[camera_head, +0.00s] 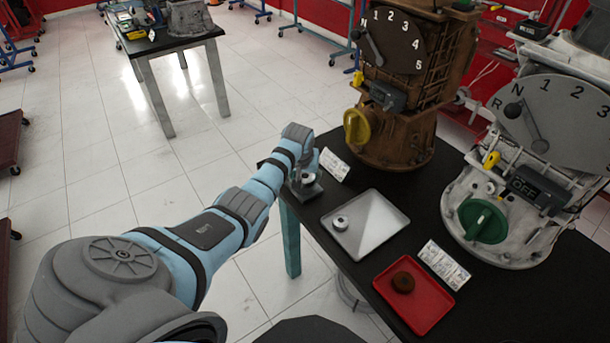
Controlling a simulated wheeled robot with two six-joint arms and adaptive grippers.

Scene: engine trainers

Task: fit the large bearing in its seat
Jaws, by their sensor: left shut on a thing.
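My left gripper (302,172) is at the left end of the black table, above a small grey stand (308,190). It is shut on a small pale round part, which I take to be the large bearing (307,178); the gripper and wrist hide much of it. I cannot tell whether the part touches the stand or sits in it. A silver ring-shaped part (341,223) lies on the silver tray (376,224). My right gripper is not in view.
A brown engine trainer (400,137) and a pale grey one (505,215) stand behind the trays on the black table (500,305). Printed cards (333,165) (444,264) lie near the trays. Another table (150,49) is farther back; white floor lies between.

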